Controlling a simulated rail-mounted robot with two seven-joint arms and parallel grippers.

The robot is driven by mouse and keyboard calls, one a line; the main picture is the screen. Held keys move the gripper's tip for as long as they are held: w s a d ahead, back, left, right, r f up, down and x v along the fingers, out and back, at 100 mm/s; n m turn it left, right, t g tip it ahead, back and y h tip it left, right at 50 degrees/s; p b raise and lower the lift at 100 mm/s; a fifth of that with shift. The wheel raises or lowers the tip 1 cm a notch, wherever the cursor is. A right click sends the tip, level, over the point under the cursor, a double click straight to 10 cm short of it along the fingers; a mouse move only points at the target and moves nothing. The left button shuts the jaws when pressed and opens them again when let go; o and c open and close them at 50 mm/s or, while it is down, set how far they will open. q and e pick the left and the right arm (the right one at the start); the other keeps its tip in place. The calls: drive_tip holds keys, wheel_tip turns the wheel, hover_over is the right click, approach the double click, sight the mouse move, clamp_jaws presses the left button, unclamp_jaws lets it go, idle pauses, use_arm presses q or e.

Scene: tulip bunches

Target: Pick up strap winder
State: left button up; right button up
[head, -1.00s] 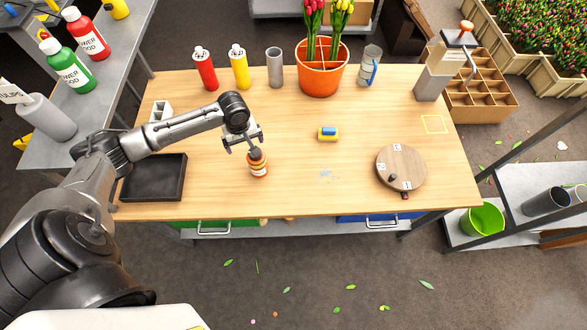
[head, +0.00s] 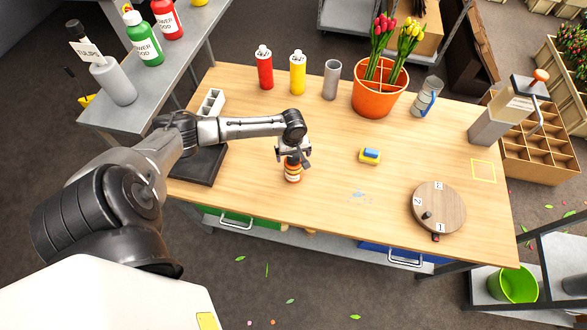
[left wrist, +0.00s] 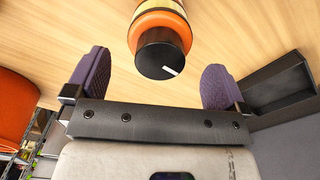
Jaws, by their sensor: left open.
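A grey block with a crank arm and an orange knob (head: 496,118) stands at the table's back right corner; it may be the strap winder, but I cannot tell for sure. My left gripper (head: 293,157) is far from it, over a small orange jar (head: 293,174) with a pale label. In the left wrist view the jar (left wrist: 158,20) has a black cap with a white mark, seen between the spread fingers of my left gripper (left wrist: 156,75). The fingers are open and apart from the jar. My right gripper is not in view.
A blue and yellow sponge (head: 370,156) and a round wooden turntable (head: 448,205) lie right of the jar. A black tray (head: 203,165) is at the left. Red and yellow bottles, a grey cup and an orange tulip pot (head: 379,95) line the back. The middle is mostly clear.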

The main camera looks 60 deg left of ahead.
sight(294, 169)
use_arm(q)
drive_tip(key=shift+d+f, duration=0.15)
drive_tip(key=shift+f, duration=0.95)
drive_tip(key=shift+d+f, duration=0.1)
drive_tip(key=shift+f, duration=1)
drive_tip(key=c, duration=1.4)
drive_tip(key=shift+c, duration=0.3)
drive_tip(key=shift+r, duration=0.15)
